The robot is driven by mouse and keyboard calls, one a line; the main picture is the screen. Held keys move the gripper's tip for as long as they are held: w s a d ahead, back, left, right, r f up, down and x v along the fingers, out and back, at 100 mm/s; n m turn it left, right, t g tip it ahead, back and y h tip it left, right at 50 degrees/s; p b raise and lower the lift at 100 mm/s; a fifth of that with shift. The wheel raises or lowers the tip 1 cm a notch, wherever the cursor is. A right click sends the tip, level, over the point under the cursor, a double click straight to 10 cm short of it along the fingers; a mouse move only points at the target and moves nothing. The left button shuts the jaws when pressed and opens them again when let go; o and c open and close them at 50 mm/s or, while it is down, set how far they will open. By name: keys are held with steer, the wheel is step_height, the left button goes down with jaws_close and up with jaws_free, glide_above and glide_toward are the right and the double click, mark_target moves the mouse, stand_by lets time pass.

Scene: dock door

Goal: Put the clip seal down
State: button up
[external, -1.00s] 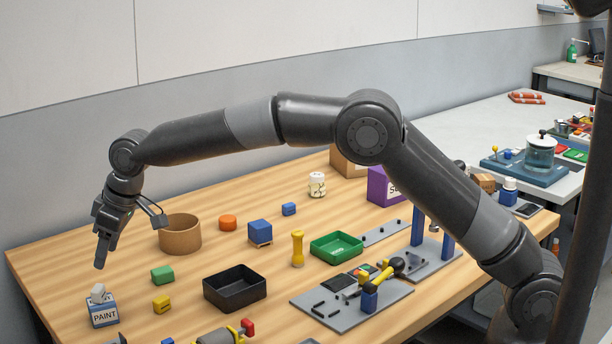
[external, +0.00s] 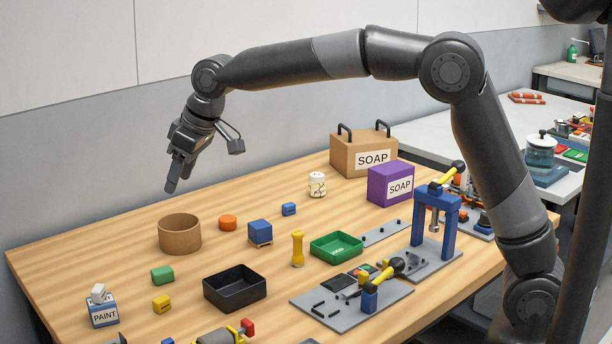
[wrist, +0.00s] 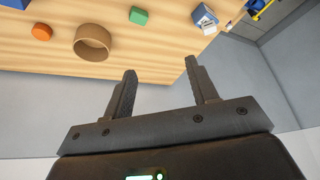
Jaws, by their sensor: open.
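My gripper (external: 172,187) hangs in the air behind and above the brown round tub, near the back wall. Its two fingers stand apart with nothing between them in the wrist view (wrist: 161,68). I cannot tell for sure which small thing is the clip seal. Small candidates on the table are a yellow piece (external: 161,305) and a green block (external: 162,275), both apart from my gripper. A box marked PAINT (external: 103,315) with a pale grey piece (external: 98,293) at its top stands at the front left; it also shows in the wrist view (wrist: 204,19).
The brown tub (external: 180,236), an orange piece (external: 228,222), a blue block (external: 260,231), a black tray (external: 235,290) and a green tray (external: 336,247) stand on the wooden table. The table's left back area is clear.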

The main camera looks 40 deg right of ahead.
steer(key=s+d+r+m+t+h, duration=0.1)
steer(key=s+d+r+m, duration=0.15)
steer(key=s+d, duration=0.65)
steer(key=s+d+r+m, duration=0.1)
steer(key=s+d+r, duration=0.25)
steer(key=d, duration=0.95)
steer(key=s+d+f+m, duration=0.1)
steer(key=s+d+f, duration=0.3)
steer(key=s, duration=0.6)
steer(key=s+d+f+m+h, duration=0.1)
steer(key=s+d+f, duration=0.3)
steer(key=s+d, duration=0.5)
steer(key=shift+s+f+m+t+h, duration=0.2)
steer(key=shift+s+m+t+h, duration=0.1)
steer(key=shift+s+m, duration=0.55)
